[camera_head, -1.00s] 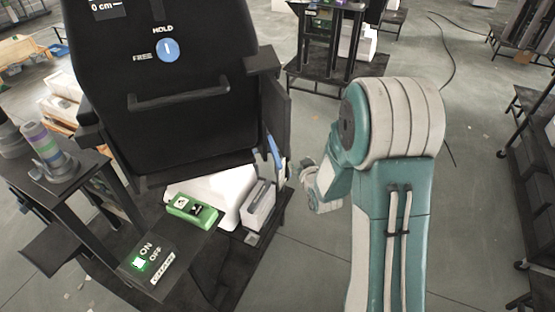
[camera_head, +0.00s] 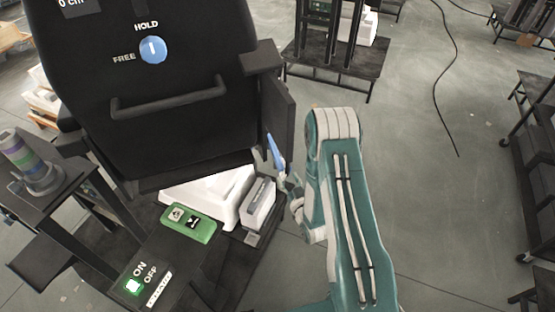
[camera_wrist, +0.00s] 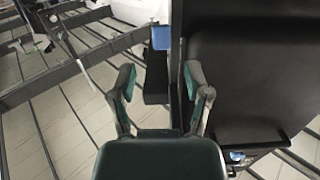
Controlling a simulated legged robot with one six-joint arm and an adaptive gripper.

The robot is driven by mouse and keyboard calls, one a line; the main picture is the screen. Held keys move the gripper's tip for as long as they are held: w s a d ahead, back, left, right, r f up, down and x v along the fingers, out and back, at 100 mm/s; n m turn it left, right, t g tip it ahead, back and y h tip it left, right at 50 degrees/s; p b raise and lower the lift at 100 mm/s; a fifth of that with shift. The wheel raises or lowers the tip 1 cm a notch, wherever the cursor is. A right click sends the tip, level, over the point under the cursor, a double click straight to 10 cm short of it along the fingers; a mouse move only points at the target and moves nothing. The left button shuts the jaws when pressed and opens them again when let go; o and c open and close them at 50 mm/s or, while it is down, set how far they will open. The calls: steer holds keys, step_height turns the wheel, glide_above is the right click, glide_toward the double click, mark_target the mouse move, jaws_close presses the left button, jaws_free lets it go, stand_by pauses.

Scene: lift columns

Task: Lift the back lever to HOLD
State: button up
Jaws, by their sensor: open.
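A large black backrest (camera_head: 120,140) carries a round blue dial (camera_head: 153,49), with HOLD printed above it and FREE to its left. The dial's white mark is about upright. A slim blue lever (camera_head: 275,150) shows low at the backrest's right side. My gripper (camera_head: 268,167) is beside this lever, partly hidden in the head view. In the wrist view my gripper (camera_wrist: 160,75) has its fingers apart with nothing between the tips. A blue piece (camera_wrist: 162,37) is beyond them, roughly centred; a smaller blue piece (camera_wrist: 237,156) is low right. I cannot tell which is the lever.
A black side panel (camera_head: 278,108) stands close to my gripper. A black cart (camera_head: 335,68) stands behind. Open floor lies to the right.

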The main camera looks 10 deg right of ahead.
mark_target(278, 161)
steer(key=w, duration=0.3)
steer(key=w+a, duration=0.1)
steer(key=w, duration=0.4)
steer(key=shift+w+a, duration=0.3)
jaws_close()
